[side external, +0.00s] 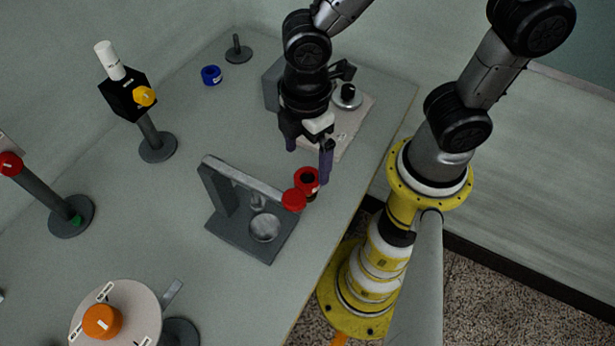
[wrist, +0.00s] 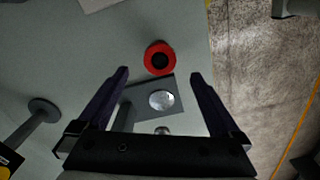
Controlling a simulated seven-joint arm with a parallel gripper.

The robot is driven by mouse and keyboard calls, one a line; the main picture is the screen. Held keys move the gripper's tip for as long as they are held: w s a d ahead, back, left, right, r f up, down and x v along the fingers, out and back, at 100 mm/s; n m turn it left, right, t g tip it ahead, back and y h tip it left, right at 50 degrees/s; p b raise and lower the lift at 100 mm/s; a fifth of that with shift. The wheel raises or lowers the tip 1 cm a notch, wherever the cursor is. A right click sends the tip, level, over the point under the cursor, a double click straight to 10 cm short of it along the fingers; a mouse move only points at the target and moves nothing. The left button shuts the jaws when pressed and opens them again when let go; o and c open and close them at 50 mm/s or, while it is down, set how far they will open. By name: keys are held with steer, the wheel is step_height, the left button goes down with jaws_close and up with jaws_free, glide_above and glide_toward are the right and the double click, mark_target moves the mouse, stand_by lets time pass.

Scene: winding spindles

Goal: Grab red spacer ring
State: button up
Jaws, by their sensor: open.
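The red spacer ring (side external: 299,177) has a dark centre and shows just below my gripper (side external: 308,164), near the table's right edge. A second red round piece (side external: 293,201) overlaps its lower left side in the side view, at the end of the grey bracket (side external: 240,250). In the wrist view the red ring (wrist: 149,52) lies just beyond the line between my gripper's fingertips (wrist: 159,73), roughly centred. My gripper is open with its dark purple fingers spread, and nothing is between them. The height gap to the ring is hard to tell.
The bracket's base with a silver disc (wrist: 162,100) sits close to the ring. A grey device with a black knob (side external: 348,91) stands behind my gripper. A blue ring (side external: 211,75) lies at the back left. Stands with yellow (side external: 144,97) and orange (side external: 102,321) knobs are farther left.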

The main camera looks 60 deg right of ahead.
mark_target(308, 178)
steer(key=shift+d+f, duration=0.1)
steer(key=shift+f, duration=2.75)
steer(key=c, duration=1.3)
steer(key=shift+r, duration=0.1)
